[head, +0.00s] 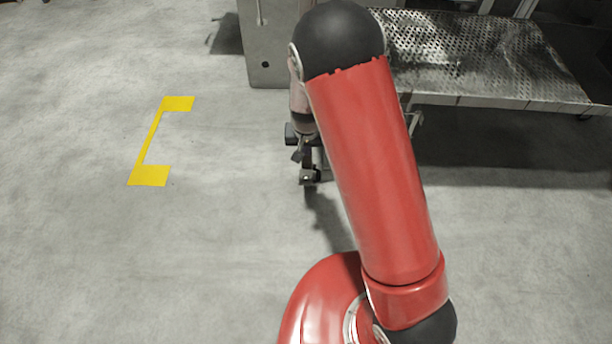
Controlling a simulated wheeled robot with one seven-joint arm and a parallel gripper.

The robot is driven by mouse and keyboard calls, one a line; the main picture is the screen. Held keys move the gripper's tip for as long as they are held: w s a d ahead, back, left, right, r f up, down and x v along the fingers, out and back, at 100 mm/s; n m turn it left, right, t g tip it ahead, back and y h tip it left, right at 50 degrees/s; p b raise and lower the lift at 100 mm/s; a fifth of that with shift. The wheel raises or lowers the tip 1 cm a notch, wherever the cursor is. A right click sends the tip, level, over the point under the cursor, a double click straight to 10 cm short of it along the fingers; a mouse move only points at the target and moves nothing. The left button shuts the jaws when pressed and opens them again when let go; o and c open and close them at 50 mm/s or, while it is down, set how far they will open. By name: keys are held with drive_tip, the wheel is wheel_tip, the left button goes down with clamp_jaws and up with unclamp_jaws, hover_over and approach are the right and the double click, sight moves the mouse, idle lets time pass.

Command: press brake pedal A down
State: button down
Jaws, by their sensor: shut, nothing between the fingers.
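My gripper (299,154) is small and dark in the head view, below the wrist of my red arm, and points down near the floor. It looks shut and empty. Just below and right of it is a small dark metal part (310,177) close to the floor, which may be brake pedal A. I cannot tell whether the gripper touches it, or whether it is up or down. My red upper arm and black elbow hide the area behind and to the right.
A perforated metal platform (480,62) stands at the upper right, with dark shadow beneath. A grey metal panel (262,45) stands left of my elbow. Yellow floor marking (150,140) lies at the left. The concrete floor (130,260) is clear at left and front.

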drive_tip(key=shift+a+f, duration=0.1)
drive_tip(key=shift+f, duration=0.4)
drive_tip(key=b, duration=0.2)
approach(306, 179)
drive_tip(key=f, duration=0.2)
drive_tip(key=w+f, duration=0.1)
drive_tip(key=f, duration=0.2)
drive_tip(key=shift+w+f, duration=0.1)
drive_tip(key=shift+f, duration=0.35)
drive_tip(key=shift+s+f+t+b, duration=0.25)
drive_tip(key=shift+t+b, duration=0.15)
drive_tip(key=shift+b, duration=0.05)
drive_tip(key=shift+t, duration=0.3)
